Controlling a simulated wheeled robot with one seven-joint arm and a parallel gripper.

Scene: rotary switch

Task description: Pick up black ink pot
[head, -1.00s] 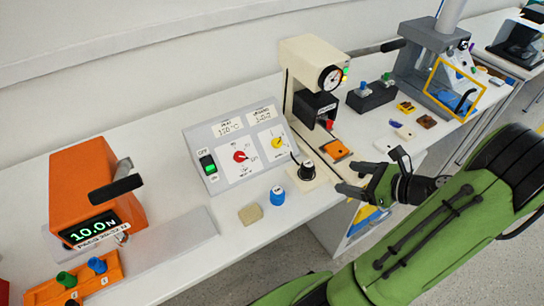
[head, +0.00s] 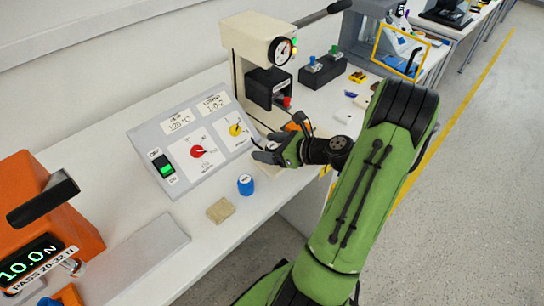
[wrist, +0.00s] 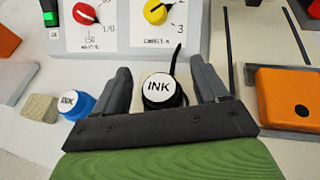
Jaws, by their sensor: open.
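The black ink pot (wrist: 160,91) has a white top marked INK. In the wrist view it stands upright between the two open fingers of my gripper (wrist: 164,85), with a gap to each finger. In the head view my gripper (head: 268,154) is at the bench in front of the control panel and hides the black pot. I cannot tell its exact height around the pot.
A blue ink pot (wrist: 77,104) stands just left of my gripper, beside a tan block (wrist: 40,108). The control panel (head: 190,145) with red and yellow dials is behind. An orange pad (wrist: 290,97) lies to the right. A cream press (head: 250,65) stands behind right.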

